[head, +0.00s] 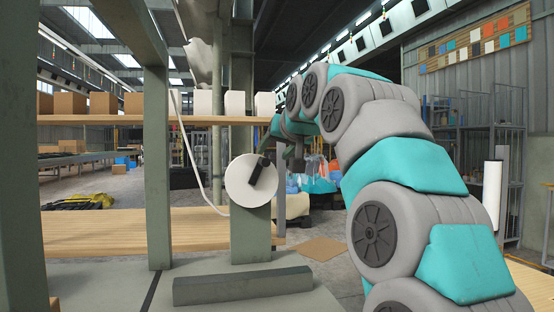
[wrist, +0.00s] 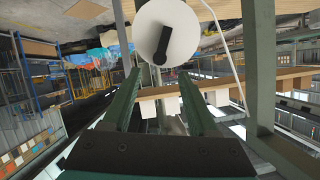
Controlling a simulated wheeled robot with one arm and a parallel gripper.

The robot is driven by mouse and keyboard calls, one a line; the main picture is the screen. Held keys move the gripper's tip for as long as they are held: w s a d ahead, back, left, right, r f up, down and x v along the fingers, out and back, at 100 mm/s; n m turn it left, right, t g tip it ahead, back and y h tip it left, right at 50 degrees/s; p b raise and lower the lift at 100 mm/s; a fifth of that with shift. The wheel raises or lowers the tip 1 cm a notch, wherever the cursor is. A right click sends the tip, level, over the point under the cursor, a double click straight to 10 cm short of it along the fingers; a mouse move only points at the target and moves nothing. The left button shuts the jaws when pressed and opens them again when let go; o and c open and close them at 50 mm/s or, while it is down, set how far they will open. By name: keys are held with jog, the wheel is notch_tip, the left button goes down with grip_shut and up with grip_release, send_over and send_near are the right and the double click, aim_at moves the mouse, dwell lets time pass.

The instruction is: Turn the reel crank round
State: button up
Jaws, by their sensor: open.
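The reel is a white disc (head: 240,184) mounted on a grey-green post (head: 250,238) in the head view. Its black crank (head: 262,171) points up and right from the disc's middle. In the wrist view the disc (wrist: 182,22) is at the top centre, and the crank (wrist: 164,42) points down the picture toward my fingers. My gripper (wrist: 159,76) is open and empty, with its two green fingers on either side of the crank's line. The crank's end appears just beyond the fingertips; I cannot tell the exact gap. In the head view the fingers are small and partly unclear.
A white hose (head: 188,150) hangs left of the disc. A wooden shelf (head: 110,119) carries brown and white boxes. A lower wooden board (head: 110,232) and a grey-green upright (head: 157,165) stand to the left. A grey block (head: 243,286) lies in front of the post.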

aim_at(268, 160)
jog(key=x, duration=0.6)
jog(key=shift+w+p, duration=0.15)
jog(key=shift+p, duration=0.25)
grip_shut()
dwell(1.0)
